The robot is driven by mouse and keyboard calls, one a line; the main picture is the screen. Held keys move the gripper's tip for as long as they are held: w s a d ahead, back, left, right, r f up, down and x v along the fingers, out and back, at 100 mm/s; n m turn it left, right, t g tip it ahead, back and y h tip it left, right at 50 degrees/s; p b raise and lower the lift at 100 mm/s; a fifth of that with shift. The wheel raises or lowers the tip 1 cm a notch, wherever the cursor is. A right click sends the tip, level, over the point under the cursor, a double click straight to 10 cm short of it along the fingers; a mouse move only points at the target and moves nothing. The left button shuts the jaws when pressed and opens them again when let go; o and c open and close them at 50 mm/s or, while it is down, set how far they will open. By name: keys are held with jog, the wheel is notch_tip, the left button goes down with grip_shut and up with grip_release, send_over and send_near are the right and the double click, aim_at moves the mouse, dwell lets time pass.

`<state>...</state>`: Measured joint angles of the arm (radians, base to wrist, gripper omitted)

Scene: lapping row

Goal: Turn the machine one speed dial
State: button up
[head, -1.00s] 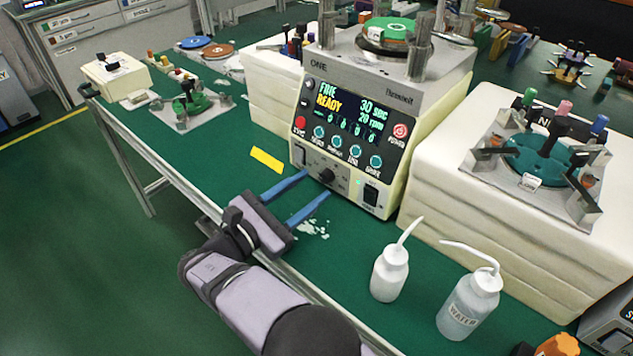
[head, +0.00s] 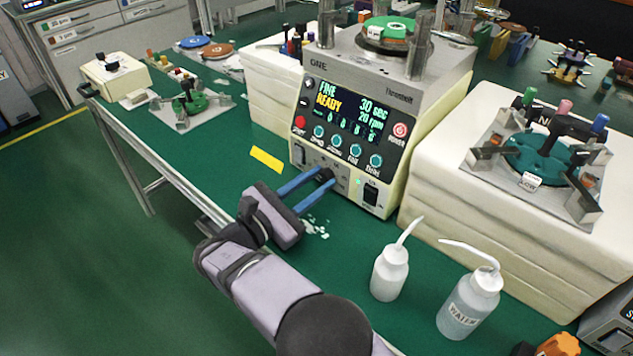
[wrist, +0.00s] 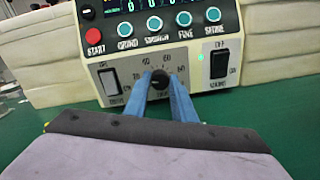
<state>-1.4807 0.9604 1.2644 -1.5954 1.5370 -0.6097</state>
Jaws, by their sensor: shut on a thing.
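Machine one (head: 385,97) is a cream and grey lapping machine with a lit screen reading "FINE READY 30 sec 20 rpm". In the head view the fingers partly hide the dial.
Two white squeeze bottles (head: 390,272) (head: 470,302) stand on the green bench right of my arm. A yellow strip (head: 266,160) and white scraps (head: 316,228) lie near the machine. A teal fixture (head: 545,155) rests on cream blocks at right.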

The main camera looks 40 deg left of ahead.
jog(key=shift+f+m+b, duration=0.15)
jog(key=shift+m+b, duration=0.45)
jog(key=shift+m, duration=0.7)
jog(key=o, duration=1.1)
jog(key=shift+c, duration=0.2)
jog(key=shift+s, duration=0.1)
jog(key=shift+s+a+r, duration=0.1)
jog(key=shift+s, duration=1.7)
jog(key=shift+s+a+r, duration=0.1)
jog(key=shift+s, duration=1.7)
